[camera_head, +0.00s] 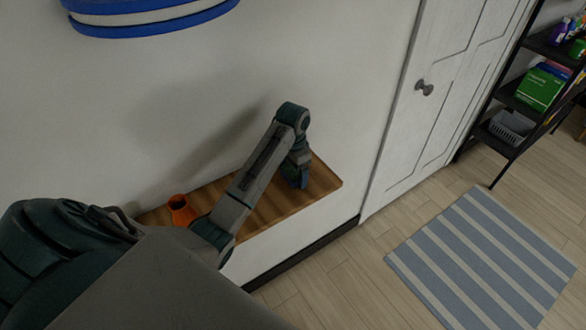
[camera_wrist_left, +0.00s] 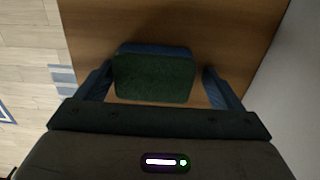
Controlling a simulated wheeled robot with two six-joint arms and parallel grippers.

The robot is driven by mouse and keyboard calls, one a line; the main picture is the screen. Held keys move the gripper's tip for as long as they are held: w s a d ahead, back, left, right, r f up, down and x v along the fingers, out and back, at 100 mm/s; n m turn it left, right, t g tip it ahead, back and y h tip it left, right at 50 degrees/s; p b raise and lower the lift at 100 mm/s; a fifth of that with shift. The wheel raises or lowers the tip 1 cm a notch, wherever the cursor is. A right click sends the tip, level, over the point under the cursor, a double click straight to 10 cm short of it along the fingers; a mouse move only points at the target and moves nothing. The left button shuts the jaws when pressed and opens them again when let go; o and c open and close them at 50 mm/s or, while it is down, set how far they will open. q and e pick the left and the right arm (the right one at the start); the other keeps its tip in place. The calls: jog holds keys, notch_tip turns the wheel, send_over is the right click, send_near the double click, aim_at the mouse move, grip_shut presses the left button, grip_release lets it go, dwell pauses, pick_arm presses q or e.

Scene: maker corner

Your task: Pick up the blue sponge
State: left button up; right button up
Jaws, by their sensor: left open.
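The blue sponge (camera_wrist_left: 153,77) lies on the wooden shelf (camera_wrist_left: 215,25), with a dark green top face and blue showing along its far edge. My left gripper (camera_wrist_left: 160,86) is open above the shelf, with one blue finger on either side of the sponge. A gap shows between the sponge and the right finger; the left finger is very close to it, and I cannot tell whether they touch. In the head view the left gripper (camera_head: 297,176) points down over the shelf's right part and largely hides the sponge. My right gripper is not in view.
An orange vase-like object (camera_head: 181,210) stands on the shelf to the left, beside my arm. The wall is behind the shelf. A white door (camera_head: 440,100), a striped rug (camera_head: 485,262) and a black rack (camera_head: 510,100) are to the right. Bare shelf shows around the sponge.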

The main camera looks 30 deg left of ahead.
pick_arm(q)
jog(key=shift+s+d+r, duration=0.15)
jog(key=shift+s+d, duration=0.05)
jog(key=shift+s, duration=0.1)
jog(key=shift+c, duration=0.2)
jog(key=shift+s+d+r, duration=0.1)
jog(key=c, duration=1.1)
